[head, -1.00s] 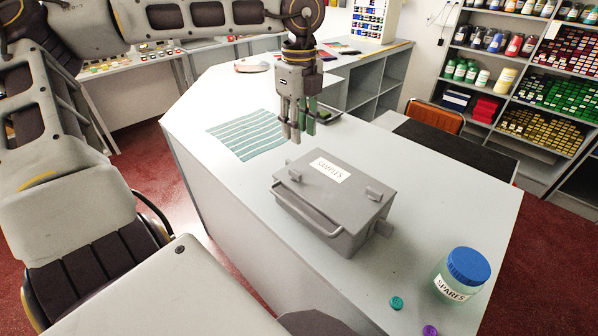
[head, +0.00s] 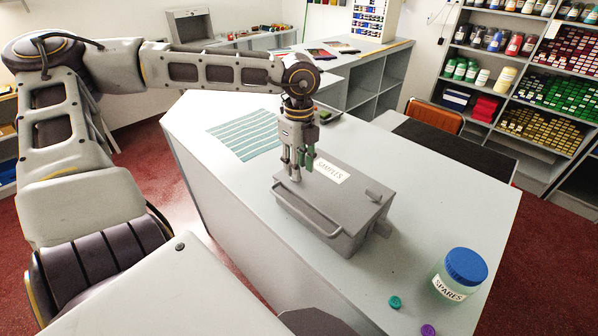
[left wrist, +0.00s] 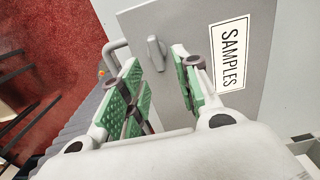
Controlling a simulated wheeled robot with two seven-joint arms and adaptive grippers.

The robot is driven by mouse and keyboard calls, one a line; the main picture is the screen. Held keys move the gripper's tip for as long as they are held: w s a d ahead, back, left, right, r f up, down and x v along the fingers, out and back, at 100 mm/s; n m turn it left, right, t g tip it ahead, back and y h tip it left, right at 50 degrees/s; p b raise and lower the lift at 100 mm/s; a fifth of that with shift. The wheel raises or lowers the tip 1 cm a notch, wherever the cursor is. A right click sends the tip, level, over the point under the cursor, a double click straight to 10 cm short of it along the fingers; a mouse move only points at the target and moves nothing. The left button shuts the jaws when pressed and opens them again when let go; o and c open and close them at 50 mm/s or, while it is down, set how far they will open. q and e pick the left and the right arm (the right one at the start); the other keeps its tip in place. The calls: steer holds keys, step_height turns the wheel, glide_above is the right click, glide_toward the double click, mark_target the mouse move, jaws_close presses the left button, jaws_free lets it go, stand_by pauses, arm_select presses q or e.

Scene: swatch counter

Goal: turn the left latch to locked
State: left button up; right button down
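A grey box labelled SAMPLES (head: 345,205) stands on the counter with its lid down. The left latch (left wrist: 156,54) is a small grey knob on the lid near the handle side; its long side runs roughly along that edge. In the head view my fingers hide it. My left gripper (head: 296,173) points down over the lid's left corner. In the left wrist view its green-padded fingers (left wrist: 155,62) are apart, with the latch seen in the gap between them; I cannot tell contact. The right latch (head: 374,195) sits on the lid's right side. My right gripper is out of view.
A bar handle (head: 308,212) runs along the box front. A blue-lidded SPARES jar (head: 466,275), a teal cap (head: 395,302) and a purple cap (head: 428,330) are at the counter's near right. A striped cloth (head: 246,135) lies behind the box.

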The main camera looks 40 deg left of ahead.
arm_select(q)
steer(key=shift+f, duration=1.45)
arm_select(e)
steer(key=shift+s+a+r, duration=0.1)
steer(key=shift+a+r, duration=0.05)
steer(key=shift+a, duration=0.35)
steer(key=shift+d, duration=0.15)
arm_select(q)
jaws_close()
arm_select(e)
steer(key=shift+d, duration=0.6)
